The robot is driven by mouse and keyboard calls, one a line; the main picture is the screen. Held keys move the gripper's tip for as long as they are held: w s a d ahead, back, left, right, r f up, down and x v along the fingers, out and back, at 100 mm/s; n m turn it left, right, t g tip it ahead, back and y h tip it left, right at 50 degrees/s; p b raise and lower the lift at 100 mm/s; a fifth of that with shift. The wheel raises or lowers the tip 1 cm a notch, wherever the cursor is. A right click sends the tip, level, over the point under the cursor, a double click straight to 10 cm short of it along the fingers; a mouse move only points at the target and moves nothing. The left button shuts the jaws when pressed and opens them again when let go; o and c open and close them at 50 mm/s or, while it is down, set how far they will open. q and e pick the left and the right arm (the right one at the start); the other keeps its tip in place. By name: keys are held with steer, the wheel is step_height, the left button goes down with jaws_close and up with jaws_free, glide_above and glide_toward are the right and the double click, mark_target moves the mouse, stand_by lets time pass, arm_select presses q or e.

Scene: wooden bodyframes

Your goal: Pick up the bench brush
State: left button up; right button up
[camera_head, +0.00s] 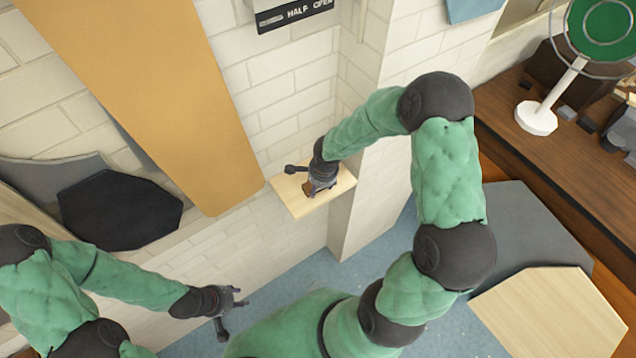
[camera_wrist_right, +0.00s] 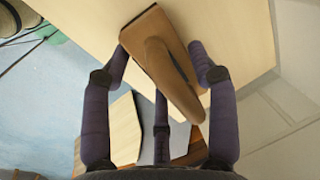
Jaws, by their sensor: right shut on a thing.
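The bench brush (camera_wrist_right: 160,62) is a brown wooden piece with a rounded handle, seen close up in the right wrist view. It is at the small pale wooden shelf (camera_head: 291,202) on the white brick wall. Only a small brown bit of it shows in the head view, and bristles cannot be made out. My right gripper (camera_head: 313,188) is at the shelf, its purple-grey fingers shut on the brush from both sides; I cannot tell whether the brush still touches the shelf. My left gripper (camera_head: 234,310) is low at the left, empty, with its fingers spread.
A wide orange-tan board (camera_head: 150,90) leans on the wall left of the shelf, beside a dark panel (camera_head: 118,210). A wall corner stands right of the shelf. A dark wooden bench (camera_head: 510,125) at the right holds a green round fan-like object (camera_head: 603,25).

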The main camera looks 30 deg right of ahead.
steer(key=shift+r, duration=0.55)
step_height(320, 180, up, 2)
steer(key=shift+s+r+b, duration=0.1)
steer(key=shift+r+b, duration=0.15)
steer(key=shift+b, duration=0.15)
steer(key=s+a+r+b, duration=0.2)
steer(key=s+r, duration=0.6)
steer(key=s, duration=0.4)
steer(key=shift+a+r, duration=0.4)
steer(key=shift+a, duration=0.4)
steer(key=shift+s+a+r, duration=0.2)
steer(key=shift+s+r, duration=0.1)
steer(key=shift+s, duration=0.35)
